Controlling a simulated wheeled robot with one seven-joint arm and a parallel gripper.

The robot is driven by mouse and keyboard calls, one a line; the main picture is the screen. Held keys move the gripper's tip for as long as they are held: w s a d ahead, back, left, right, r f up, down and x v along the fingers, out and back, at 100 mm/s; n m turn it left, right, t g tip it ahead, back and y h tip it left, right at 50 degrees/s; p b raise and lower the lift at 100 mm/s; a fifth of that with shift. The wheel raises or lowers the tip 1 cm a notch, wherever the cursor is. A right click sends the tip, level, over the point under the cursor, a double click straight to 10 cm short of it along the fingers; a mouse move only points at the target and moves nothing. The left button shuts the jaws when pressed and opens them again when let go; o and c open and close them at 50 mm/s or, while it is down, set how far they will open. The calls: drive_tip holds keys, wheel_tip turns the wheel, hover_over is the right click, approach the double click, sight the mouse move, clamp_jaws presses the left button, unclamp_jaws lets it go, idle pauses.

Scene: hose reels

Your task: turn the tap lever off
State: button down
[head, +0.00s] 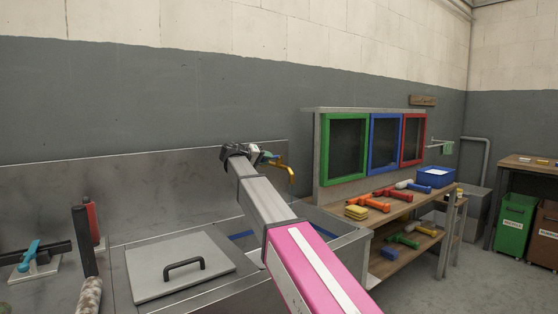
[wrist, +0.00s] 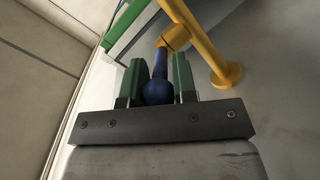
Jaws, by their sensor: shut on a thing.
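The brass-yellow tap (head: 290,173) stands at the back of the steel sink, just right of the end of my arm. It also shows in the wrist view (wrist: 203,48), with its round base plate at the right. A dark blue tap lever (wrist: 158,85) with a rounded end lies between the two green fingers of my gripper (wrist: 159,82). The fingers are shut on the lever. In the head view my gripper (head: 256,153) is at the tap, and my arm hides most of the lever and part of the sink.
A grey lid with a black handle (head: 180,283) lies left of my arm. A blue lever on a white plate (head: 38,256) is far left. Framed panels (head: 345,150) and a wooden shelf with several coloured tools (head: 395,208) stand to the right. Bins (head: 514,226) are far right.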

drive_tip(key=shift+w+a+r+m+g+h, duration=0.1)
drive_tip(key=shift+w+a+m+g+h, duration=0.3)
drive_tip(key=shift+m+g, duration=0.4)
drive_tip(key=shift+w+a+m+g+h, duration=0.25)
drive_tip(key=shift+w+m+g+h, duration=0.3)
drive_tip(key=shift+g, duration=0.35)
drive_tip(key=shift+s, duration=0.1)
drive_tip(key=c, duration=1.1)
unclamp_jaws()
drive_tip(key=v, duration=1.1)
drive_tip(key=shift+d+r, duration=0.1)
drive_tip(key=shift+r, duration=0.05)
